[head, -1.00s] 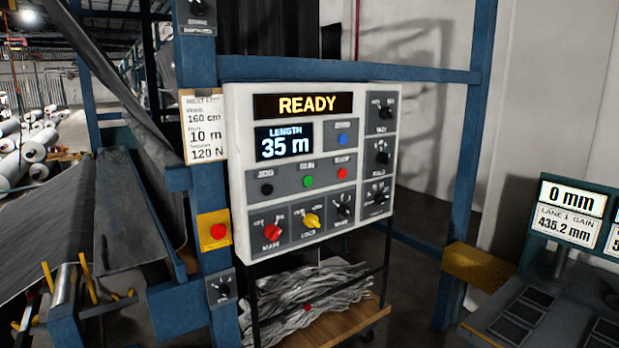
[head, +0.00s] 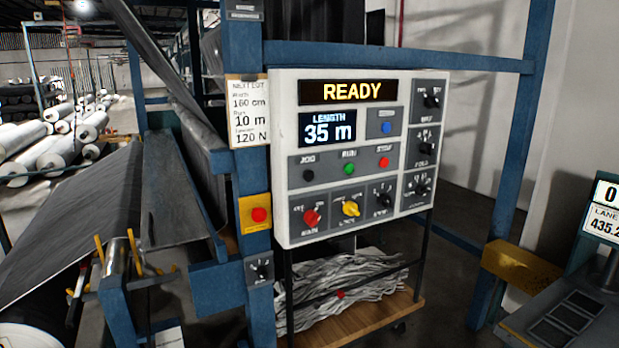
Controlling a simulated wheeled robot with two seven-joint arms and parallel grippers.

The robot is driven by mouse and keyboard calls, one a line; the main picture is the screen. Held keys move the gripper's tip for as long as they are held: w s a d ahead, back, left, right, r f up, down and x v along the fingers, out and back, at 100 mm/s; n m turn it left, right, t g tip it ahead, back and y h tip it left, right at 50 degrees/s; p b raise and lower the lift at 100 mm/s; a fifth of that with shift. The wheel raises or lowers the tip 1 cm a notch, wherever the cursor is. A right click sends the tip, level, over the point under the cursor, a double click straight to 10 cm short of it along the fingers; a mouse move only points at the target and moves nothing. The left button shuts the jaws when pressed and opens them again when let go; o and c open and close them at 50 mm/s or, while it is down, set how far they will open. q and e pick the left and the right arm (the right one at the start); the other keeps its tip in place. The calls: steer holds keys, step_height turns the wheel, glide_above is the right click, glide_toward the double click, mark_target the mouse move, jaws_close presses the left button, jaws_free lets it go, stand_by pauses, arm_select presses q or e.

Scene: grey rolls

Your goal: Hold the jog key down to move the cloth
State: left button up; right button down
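The control panel (head: 290,120) is a white box on the blue machine frame. Its black jog key (head: 308,175) is the leftmost of three round buttons, beside a green run button (head: 349,169) and a red stop button (head: 384,162). The status display (head: 347,91) reads READY, and the length display (head: 327,128) reads 35 m. The dark grey cloth (head: 85,225) runs down on the left of the panel. Neither of my grippers is in view.
A red button on a yellow plate (head: 258,214) sits on the blue post left of the panel. A cart with grey scraps (head: 345,285) stands below it. A yellow block (head: 520,265) and a grey console (head: 570,315) are at the right. White rolls (head: 60,150) lie far left.

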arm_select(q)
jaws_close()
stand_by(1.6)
